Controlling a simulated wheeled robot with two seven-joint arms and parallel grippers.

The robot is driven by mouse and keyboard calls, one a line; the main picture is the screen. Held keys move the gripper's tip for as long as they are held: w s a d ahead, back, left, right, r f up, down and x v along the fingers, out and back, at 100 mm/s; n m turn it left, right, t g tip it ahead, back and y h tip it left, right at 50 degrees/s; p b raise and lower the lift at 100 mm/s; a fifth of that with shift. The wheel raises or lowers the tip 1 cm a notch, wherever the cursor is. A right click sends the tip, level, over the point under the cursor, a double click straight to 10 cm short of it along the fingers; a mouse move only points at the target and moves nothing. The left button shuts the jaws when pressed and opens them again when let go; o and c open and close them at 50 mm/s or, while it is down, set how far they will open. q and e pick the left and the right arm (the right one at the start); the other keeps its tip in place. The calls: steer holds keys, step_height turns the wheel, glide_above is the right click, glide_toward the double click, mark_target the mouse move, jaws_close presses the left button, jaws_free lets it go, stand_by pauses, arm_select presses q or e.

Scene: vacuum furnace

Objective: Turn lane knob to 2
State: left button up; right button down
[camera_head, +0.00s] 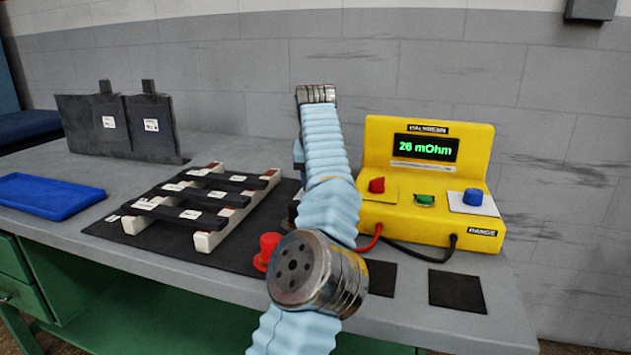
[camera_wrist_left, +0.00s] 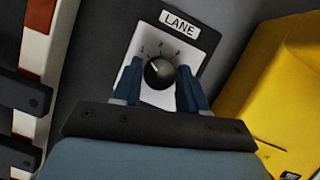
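The lane knob (camera_wrist_left: 158,73) is a round black knob on a white plate (camera_wrist_left: 155,97), under a LANE label (camera_wrist_left: 180,24) in the left wrist view. Numbers stand around its upper side, and its pale mark seems to point up and left, toward the 1. My left gripper (camera_wrist_left: 160,68) has its two blue fingers on either side of the knob, with what looks like a small gap at each side. It is open. In the head view my own arm hides most of the knob and gripper. My right gripper is not in view.
A yellow meter (camera_head: 385,210) reading 26 mOhm stands to the right, with cables at its front. A rack with dark bars (camera_head: 210,240) is to the left. A red-topped part (camera_head: 270,245) sits near my arm. A blue tray (camera_head: 50,194) lies far left.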

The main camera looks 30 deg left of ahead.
arm_select(q)
steer(key=c, duration=0.6)
steer(key=shift+m, duration=0.3)
steer(key=m+h, duration=0.1)
steer(key=m, duration=0.2)
steer(key=shift+a+r+t, duration=0.1)
steer(key=shift+t, duration=0.2)
steer(key=shift+a+m+h, duration=0.1)
steer(key=shift+m+h, duration=0.9)
steer(key=shift+m, duration=1.1)
steer(key=o, duration=1)
steer(key=shift+o, duration=0.2)
